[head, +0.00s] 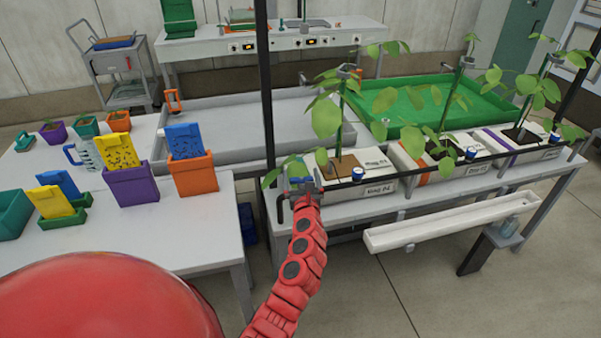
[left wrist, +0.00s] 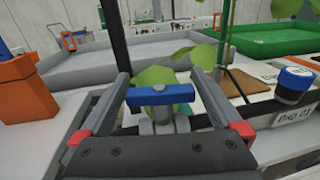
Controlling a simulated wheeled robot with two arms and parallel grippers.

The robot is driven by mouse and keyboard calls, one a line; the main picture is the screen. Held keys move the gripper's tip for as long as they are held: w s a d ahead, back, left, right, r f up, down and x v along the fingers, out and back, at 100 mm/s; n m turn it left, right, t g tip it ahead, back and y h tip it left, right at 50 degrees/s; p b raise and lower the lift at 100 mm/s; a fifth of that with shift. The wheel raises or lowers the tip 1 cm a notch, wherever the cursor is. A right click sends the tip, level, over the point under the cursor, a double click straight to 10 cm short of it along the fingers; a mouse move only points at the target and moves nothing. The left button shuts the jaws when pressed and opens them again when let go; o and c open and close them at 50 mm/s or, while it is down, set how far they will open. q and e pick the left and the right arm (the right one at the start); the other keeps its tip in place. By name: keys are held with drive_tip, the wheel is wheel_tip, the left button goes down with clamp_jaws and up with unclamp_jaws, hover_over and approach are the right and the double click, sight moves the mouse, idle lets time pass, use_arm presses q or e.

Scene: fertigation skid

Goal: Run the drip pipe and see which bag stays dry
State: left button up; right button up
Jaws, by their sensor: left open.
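A black drip pipe (head: 425,160) runs along the front of three white grow bags: a near one (head: 382,188), a middle one (head: 462,169) and a far one (head: 540,153). Each bag has a leafy plant and a blue-capped fitting on the pipe in front; the near cap (head: 357,173) also shows in the left wrist view (left wrist: 295,82). My left gripper (head: 303,187) is at the pipe's left end. In the left wrist view, its open fingers (left wrist: 162,85) stand either side of a blue valve handle (left wrist: 160,96), which lies crosswise on a grey body. Contact is unclear. My right gripper is not in view.
A dark upright post (head: 266,100) stands close behind my left gripper. Grey (head: 230,113) and green (head: 425,85) trays lie behind.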

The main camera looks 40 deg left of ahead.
use_arm(q)
drive_tip(key=shift+x, duration=0.85)
